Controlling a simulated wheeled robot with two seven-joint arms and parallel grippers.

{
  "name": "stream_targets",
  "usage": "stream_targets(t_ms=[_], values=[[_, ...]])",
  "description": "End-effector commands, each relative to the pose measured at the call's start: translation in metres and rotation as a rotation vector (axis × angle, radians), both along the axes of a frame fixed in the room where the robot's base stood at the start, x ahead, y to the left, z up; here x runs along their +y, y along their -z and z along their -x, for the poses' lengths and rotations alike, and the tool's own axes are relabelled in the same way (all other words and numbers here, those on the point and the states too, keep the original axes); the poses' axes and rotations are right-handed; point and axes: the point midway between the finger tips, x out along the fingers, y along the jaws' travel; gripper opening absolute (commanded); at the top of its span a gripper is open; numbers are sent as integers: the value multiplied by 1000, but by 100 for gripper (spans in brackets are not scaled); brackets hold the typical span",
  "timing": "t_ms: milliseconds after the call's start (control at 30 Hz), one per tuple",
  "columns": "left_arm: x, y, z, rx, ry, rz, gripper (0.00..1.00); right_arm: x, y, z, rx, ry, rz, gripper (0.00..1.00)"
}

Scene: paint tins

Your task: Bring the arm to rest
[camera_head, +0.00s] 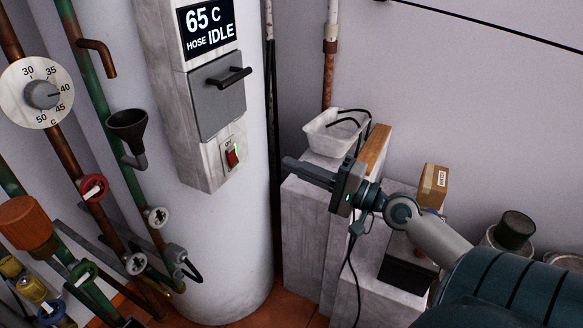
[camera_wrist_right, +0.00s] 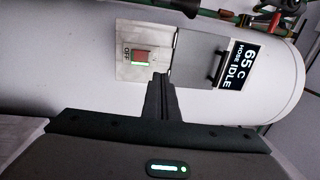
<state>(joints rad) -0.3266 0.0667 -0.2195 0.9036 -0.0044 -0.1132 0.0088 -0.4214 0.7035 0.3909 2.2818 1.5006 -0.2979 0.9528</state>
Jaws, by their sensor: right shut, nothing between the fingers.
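My right arm comes in from the lower right in the head view. Its gripper (camera_head: 290,166) is shut and empty, with its fingers pointing left toward the white tank (camera_head: 225,255). The fingers are in front of the white plinth and apart from the control panel. In the right wrist view the shut fingers (camera_wrist_right: 160,82) reach up toward the panel, just below its red switch (camera_wrist_right: 140,57). The switch also shows in the head view (camera_head: 232,155), lit at its edge. My left gripper is not in view.
The panel display (camera_head: 209,24) reads 65 C, HOSE IDLE. A white bin (camera_head: 325,140) with black cables stands behind my gripper. A cardboard box (camera_head: 433,186) and a dark-lidded tin (camera_head: 513,230) are at right. Pipes, valves and a dial (camera_head: 40,95) crowd the left.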

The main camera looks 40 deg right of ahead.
Motion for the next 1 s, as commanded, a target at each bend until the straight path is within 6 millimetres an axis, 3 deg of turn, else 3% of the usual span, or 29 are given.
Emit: stream_targets(t_ms=[533,667,767,867,1000], values=[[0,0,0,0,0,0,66,0,0,0,0,1,1,0],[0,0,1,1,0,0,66,-5,10,-3,8,18,13,0],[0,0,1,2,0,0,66,-15,30,-9,22,54,43,0],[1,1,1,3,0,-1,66,-30,64,-16,48,107,96,0],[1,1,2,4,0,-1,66,-53,135,-24,112,194,214,0]])
